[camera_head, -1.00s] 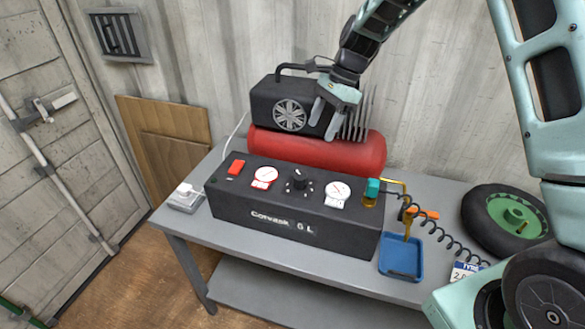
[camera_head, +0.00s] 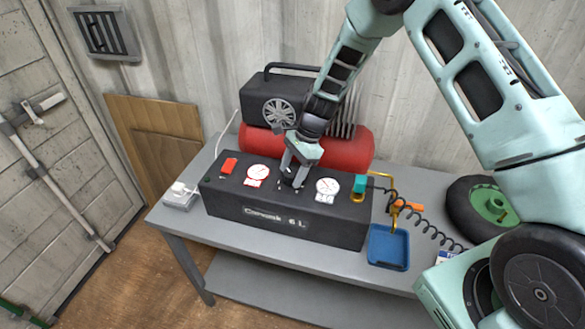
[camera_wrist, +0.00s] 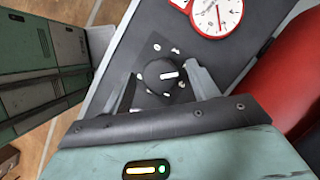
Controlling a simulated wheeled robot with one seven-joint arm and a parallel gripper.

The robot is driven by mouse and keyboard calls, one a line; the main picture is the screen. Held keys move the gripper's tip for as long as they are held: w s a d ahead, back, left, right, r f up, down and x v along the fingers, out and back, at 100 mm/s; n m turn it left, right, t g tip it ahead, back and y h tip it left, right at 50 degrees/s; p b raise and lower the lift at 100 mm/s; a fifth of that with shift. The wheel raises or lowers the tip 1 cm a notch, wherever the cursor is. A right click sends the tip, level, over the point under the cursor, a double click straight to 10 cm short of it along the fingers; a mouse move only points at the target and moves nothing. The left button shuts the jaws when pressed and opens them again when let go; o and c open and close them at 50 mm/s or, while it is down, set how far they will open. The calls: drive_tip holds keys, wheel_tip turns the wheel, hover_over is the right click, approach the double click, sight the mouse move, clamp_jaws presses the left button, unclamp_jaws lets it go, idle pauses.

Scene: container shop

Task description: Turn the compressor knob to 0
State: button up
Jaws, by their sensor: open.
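The compressor (camera_head: 290,221) is a black box labelled "Compwak 6 L" with a red tank (camera_head: 345,150) and a motor behind it, standing on a grey table. Its black knob (camera_wrist: 161,75) has a white pointer mark and sits among white dial marks in the wrist view. My gripper (camera_head: 292,178) is over the knob in the head view and mostly hides it. In the wrist view my gripper (camera_wrist: 162,88) is open, with one finger on either side of the knob. I cannot tell whether the fingers touch it, nor read the marks.
Two gauges flank the knob: a left gauge (camera_head: 258,172) and a right gauge (camera_head: 327,187). A red switch (camera_head: 228,166) is at the box's left end. A blue tray (camera_head: 388,247), a coiled black hose (camera_head: 425,225) and a wheel (camera_head: 485,207) lie to the right.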

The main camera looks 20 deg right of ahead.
drive_tip(key=c, duration=1)
drive_tip(key=n+g+b, duration=0.1)
drive_tip(key=n, duration=0.3)
drive_tip(key=shift+w+h+b, duration=0.2)
drive_tip(key=shift+h+b, duration=0.2)
drive_tip(key=n+g, duration=0.1)
drive_tip(key=n, duration=0.1)
drive_tip(key=n+h+b, duration=0.1)
drive_tip(key=n, duration=0.2)
drive_tip(key=shift+w+a+f+g+b, duration=0.1)
drive_tip(key=shift+a+g+b, duration=0.05)
drive_tip(key=shift+g+b, duration=0.2)
drive_tip(key=n+h, duration=0.1)
drive_tip(key=n, duration=0.1)
drive_tip(key=n+b, duration=0.1)
drive_tip(key=n, duration=0.1)
drive_tip(key=shift+a+n+g+h, duration=0.1)
drive_tip(key=shift+n+g+h, duration=0.2)
drive_tip(key=shift+g+h, duration=0.1)
drive_tip(key=shift+n+h+b, duration=0.6)
drive_tip(key=shift+n+h, duration=0.2)
drive_tip(key=shift+n, duration=1.4)
drive_tip(key=shift+a, duration=0.1)
